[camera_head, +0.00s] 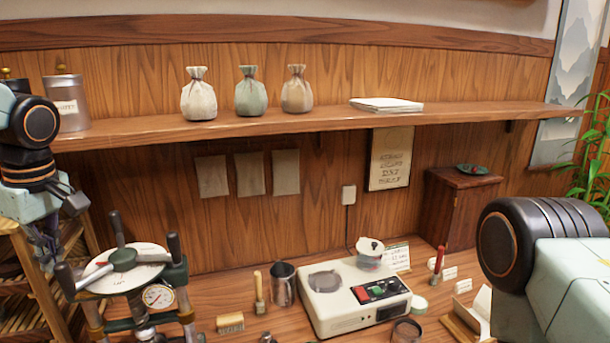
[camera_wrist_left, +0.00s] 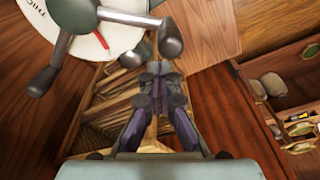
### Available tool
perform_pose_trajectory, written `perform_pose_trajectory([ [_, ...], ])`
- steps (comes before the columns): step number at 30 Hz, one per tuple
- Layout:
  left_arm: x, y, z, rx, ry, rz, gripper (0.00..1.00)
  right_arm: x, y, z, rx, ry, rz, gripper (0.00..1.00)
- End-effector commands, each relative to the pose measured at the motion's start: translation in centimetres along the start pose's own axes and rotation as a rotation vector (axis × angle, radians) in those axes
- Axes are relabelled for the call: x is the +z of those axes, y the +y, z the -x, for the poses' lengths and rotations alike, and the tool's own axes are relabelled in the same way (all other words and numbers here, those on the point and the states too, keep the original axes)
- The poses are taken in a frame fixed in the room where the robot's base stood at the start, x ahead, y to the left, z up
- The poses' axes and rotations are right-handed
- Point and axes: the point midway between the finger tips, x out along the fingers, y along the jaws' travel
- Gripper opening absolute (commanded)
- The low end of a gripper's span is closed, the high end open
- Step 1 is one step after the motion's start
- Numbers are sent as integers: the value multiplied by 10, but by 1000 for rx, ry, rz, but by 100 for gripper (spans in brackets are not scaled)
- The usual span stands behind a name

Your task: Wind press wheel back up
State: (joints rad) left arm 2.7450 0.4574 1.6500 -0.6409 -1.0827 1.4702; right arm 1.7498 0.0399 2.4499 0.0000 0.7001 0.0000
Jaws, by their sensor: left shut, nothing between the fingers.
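The press wheel (camera_head: 124,262) stands at the lower left in the head view, with dark handles sticking out over a white lettered disc (camera_head: 148,252). A round gauge (camera_head: 158,296) sits below it on the press. My left gripper (camera_head: 46,262) hangs just left of the wheel, pointing down. In the left wrist view its fingers (camera_wrist_left: 159,76) meet, shut and empty. A wheel handle knob (camera_wrist_left: 171,40) is just beyond the fingertips there; whether they touch it I cannot tell. My right gripper is out of view; only part of my right arm shows.
A slatted wooden rack (camera_head: 38,290) stands behind and left of the press. To the right are a metal cup (camera_head: 283,285), a brush (camera_head: 259,292) and a white appliance (camera_head: 345,303) on the counter. A long shelf (camera_head: 330,122) crosses above.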

Motion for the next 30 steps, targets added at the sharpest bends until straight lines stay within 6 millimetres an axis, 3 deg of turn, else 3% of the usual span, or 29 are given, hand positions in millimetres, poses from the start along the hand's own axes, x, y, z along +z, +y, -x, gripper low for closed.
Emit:
perform_pose_trajectory([
  [30, 27, -7, 4, 0, 0, -1, 0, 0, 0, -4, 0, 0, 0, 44],
])
